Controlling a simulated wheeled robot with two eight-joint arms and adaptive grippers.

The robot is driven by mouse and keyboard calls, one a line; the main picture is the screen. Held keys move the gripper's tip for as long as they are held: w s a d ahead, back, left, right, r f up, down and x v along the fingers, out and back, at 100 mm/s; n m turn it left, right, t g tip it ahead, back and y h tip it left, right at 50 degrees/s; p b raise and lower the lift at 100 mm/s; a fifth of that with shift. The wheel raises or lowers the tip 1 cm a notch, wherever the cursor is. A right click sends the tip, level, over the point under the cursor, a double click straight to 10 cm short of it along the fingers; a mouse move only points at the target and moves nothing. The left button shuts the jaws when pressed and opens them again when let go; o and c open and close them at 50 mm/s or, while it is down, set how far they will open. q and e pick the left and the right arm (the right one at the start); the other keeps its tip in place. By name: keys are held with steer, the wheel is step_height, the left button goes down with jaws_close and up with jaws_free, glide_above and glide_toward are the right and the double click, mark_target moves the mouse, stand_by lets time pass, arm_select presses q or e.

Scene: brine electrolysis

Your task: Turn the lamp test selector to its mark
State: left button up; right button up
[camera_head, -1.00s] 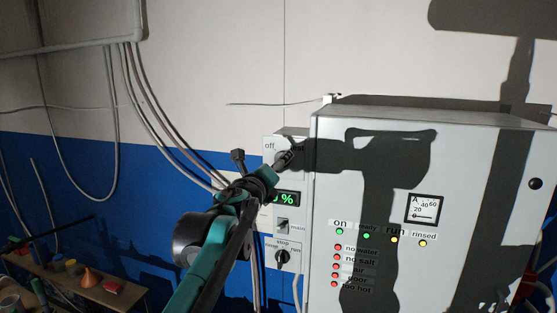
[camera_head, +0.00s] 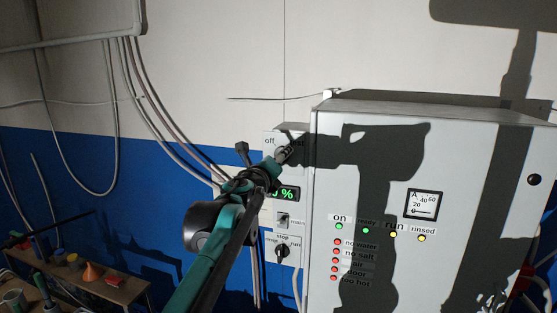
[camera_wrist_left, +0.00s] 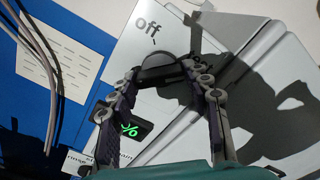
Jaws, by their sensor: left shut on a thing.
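The lamp test selector (camera_wrist_left: 168,60) is a dark round knob on the grey panel beside the cabinet, below the word "off". In the wrist view it sits between the two fingers of my left gripper (camera_wrist_left: 168,84), which is shut on it. In the head view my left gripper (camera_head: 284,154) reaches the top of the narrow panel (camera_head: 270,140) and covers most of the knob. The knob's pointer and its mark cannot be made out. My right gripper is not in view.
Below it are a green % display (camera_head: 287,193), a main switch (camera_head: 283,220) and a stop/run selector (camera_head: 282,251). The large cabinet (camera_head: 460,150) stands close on the right. Cables (camera_head: 155,110) hang on the left; a low bench (camera_head: 110,288) stands at lower left.

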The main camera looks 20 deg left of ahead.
arm_select(q)
steer(key=shift+n, duration=8.8)
steer(key=shift+f, duration=0.1)
steer(key=o, duration=1.2)
steer(key=shift+c, duration=0.2)
